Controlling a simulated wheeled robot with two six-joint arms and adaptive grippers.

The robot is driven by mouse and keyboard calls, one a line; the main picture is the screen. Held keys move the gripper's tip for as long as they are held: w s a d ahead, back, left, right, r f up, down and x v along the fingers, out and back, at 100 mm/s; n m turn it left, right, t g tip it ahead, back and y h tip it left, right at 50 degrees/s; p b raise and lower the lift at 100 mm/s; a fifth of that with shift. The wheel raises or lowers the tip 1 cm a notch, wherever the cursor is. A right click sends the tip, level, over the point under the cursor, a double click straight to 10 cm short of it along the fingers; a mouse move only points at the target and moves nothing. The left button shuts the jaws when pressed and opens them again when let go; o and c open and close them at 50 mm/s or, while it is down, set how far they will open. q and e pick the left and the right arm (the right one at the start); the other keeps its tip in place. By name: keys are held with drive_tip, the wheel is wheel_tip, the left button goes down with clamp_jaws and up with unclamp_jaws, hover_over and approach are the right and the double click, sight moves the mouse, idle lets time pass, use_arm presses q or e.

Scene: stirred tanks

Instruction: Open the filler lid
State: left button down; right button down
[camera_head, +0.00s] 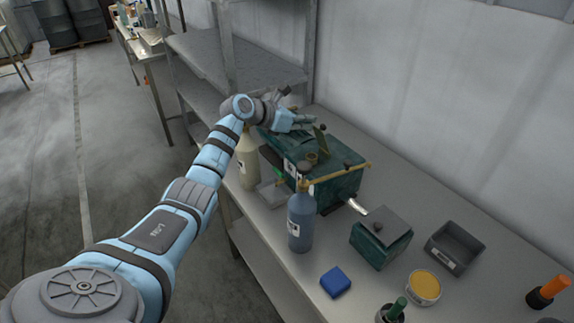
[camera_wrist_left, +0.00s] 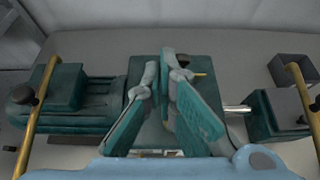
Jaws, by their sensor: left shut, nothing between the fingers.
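The green stirred tank (camera_head: 338,190) stands on the metal bench against the wall. My left gripper (camera_head: 312,119) is just behind and above the lid, fingers together and empty. I cannot tell whether it touches the lid. In the left wrist view the shut fingertips (camera_wrist_left: 168,62) are over the green tank top (camera_wrist_left: 148,66), and the fingers hide most of the filler area. My right gripper is not in view.
A blue bottle (camera_head: 301,222) and a cream bottle (camera_head: 247,162) stand in front of the tank. A small green box (camera_head: 381,244), a grey bin (camera_head: 455,247), a blue block (camera_head: 335,281) and a yellow-topped tin (camera_head: 423,287) are to the right. A shelf rack (camera_head: 235,70) stands behind.

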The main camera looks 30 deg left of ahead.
use_arm(q)
drive_tip(key=shift+w+d+r, duration=0.15)
drive_tip(key=shift+w+r, duration=0.05)
drive_tip(key=shift+w, duration=0.25)
drive_tip(key=shift+w+d+r, duration=0.1)
drive_tip(key=shift+w+r, duration=0.05)
drive_tip(key=shift+w, duration=0.25)
